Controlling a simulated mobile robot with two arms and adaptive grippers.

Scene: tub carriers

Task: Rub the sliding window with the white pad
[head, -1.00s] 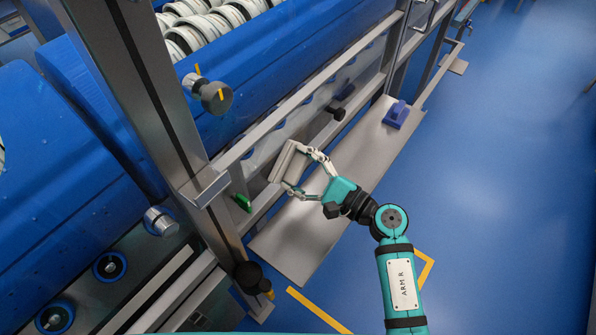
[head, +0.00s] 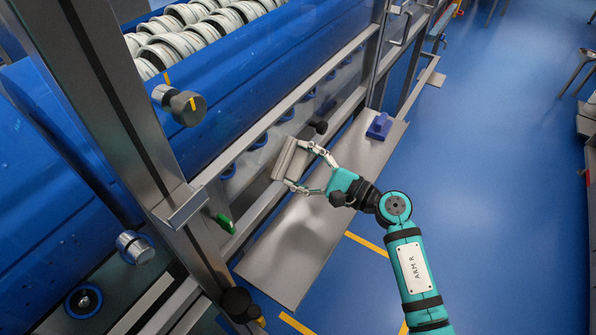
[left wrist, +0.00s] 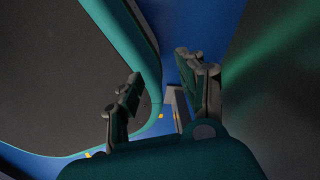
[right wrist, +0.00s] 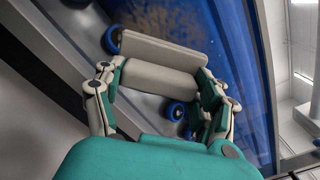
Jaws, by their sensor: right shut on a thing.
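The white pad (head: 285,158) looks pale grey-white, a flat plate with a thicker grip bar, and is tilted. My right gripper (head: 300,168) is shut on its bar, and the pad also shows between the fingers in the right wrist view (right wrist: 165,50). The sliding window (head: 240,178) is the clear pane in the machine's side, behind the pad, with blue round parts seen through it. The pad is close in front of it; I cannot tell if they touch. My left gripper (left wrist: 165,95) shows only in the left wrist view, fingers apart and empty.
A steel shelf (head: 285,250) runs below the window, with a blue block (head: 379,125) at its far end. A black knob (head: 320,127) and a green handle (head: 224,222) stick out near the window. A steel post (head: 120,110) stands left.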

